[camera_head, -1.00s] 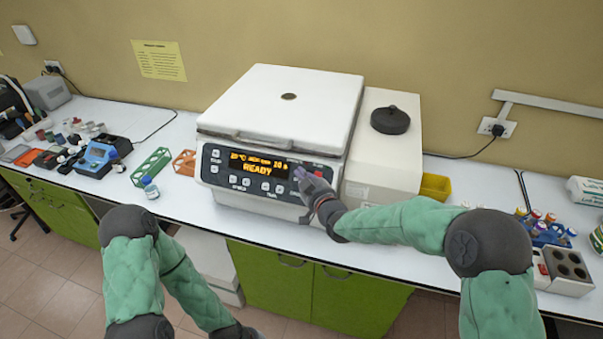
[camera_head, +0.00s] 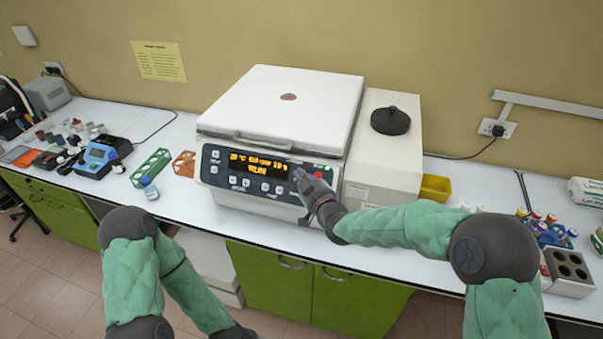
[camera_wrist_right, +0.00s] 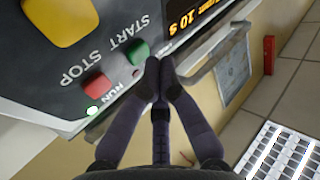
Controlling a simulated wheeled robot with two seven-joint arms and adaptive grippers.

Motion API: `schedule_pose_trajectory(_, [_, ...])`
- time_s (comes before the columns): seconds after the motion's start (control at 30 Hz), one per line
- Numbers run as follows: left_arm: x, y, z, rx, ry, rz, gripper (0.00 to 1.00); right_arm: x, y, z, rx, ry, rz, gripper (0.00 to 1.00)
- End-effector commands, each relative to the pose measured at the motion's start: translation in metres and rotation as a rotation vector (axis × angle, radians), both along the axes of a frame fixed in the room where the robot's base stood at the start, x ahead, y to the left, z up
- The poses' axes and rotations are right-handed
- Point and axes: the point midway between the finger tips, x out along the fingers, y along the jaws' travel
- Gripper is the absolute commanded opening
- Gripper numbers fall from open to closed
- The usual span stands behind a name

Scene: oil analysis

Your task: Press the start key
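The centrifuge (camera_head: 285,110) stands on the bench with its lid closed. Its front panel has an orange display (camera_head: 258,165) whose lower line is too blurred to read. In the right wrist view, the green start key (camera_wrist_right: 138,51) sits beside its START label, near the red stop key (camera_wrist_right: 98,87). A small green light (camera_wrist_right: 92,111) glows at the RUN label. My right gripper (camera_head: 301,174) is at the right end of the panel. Its fingertips (camera_wrist_right: 160,68) are together and empty, close beside the start key; contact cannot be told. My left gripper is out of view below the frame.
A green rack (camera_head: 151,167) and a small blue-capped bottle (camera_head: 149,188) stand left of the centrifuge. A yellow bin (camera_head: 436,188) is to its right. A rack of coloured tubes (camera_head: 550,233) and a block with wells (camera_head: 568,271) stand at the far right.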

Motion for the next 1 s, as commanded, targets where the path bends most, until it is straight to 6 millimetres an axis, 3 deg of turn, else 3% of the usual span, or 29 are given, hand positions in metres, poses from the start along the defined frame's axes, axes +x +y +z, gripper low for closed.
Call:
schedule_pose_trajectory(0.47, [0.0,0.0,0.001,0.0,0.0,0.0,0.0,-0.006,0.002,0.004,-0.001,0.0,0.001,0.0])
schedule_pose_trajectory(1.0, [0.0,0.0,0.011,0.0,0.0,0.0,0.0,-0.041,0.013,0.028,0.0,-0.001,0.001,0.0])
